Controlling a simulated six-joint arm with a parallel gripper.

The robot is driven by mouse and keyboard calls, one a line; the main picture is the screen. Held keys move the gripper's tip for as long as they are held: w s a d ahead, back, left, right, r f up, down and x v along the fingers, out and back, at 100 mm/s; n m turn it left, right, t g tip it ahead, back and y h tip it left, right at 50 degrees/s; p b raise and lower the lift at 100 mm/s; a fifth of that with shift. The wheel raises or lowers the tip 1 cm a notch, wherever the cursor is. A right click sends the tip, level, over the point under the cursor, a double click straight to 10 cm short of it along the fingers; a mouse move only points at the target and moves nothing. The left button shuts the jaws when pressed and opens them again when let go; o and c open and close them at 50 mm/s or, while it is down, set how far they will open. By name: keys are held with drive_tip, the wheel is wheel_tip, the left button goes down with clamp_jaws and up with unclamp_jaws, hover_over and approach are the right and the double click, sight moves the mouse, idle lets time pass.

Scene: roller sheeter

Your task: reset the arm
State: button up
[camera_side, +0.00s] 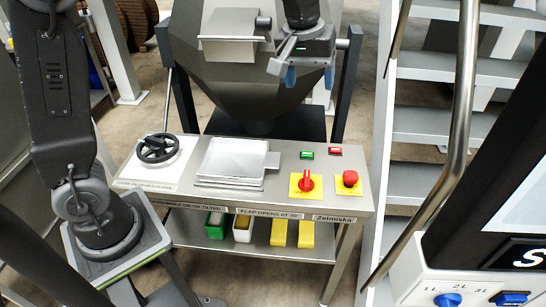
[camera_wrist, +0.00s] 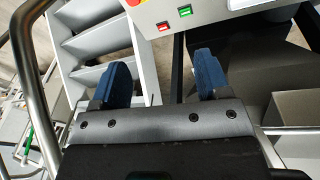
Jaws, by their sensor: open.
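My gripper (camera_side: 300,76) is open and empty, with blue fingertips, raised beyond the far right of the control table (camera_side: 350,197) and in front of the grey hopper (camera_side: 225,85). In the wrist view my gripper (camera_wrist: 165,80) shows its two blue fingers spread apart with nothing between them. The table carries a black handwheel (camera_side: 157,148), a square metal flap (camera_side: 235,160), a red rotary switch (camera_side: 306,180) on a yellow plate and a red push button (camera_side: 350,178). The gripper touches none of these.
Metal stairs (camera_side: 430,125) with a curved handrail (camera_side: 462,120) stand right of the table. A green (camera_side: 307,155) and a red indicator (camera_side: 335,151) sit at its back. Bins (camera_side: 216,224) and yellow blocks (camera_side: 279,232) lie on the lower shelf. A white panel with blue knobs (camera_side: 447,299) fills the lower right.

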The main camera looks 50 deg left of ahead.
drive_tip(key=s+a+f+m+t, duration=0.1)
drive_tip(key=s+a+m, duration=0.1)
drive_tip(key=s, duration=0.9)
drive_tip(key=s+a+f+m+t, duration=0.1)
drive_tip(key=s+m, duration=0.3)
drive_tip(key=s, duration=0.8)
drive_tip(key=shift+a+f+t, duration=0.25)
drive_tip(key=shift+a+t, duration=0.35)
drive_tip(key=shift+a, duration=0.3)
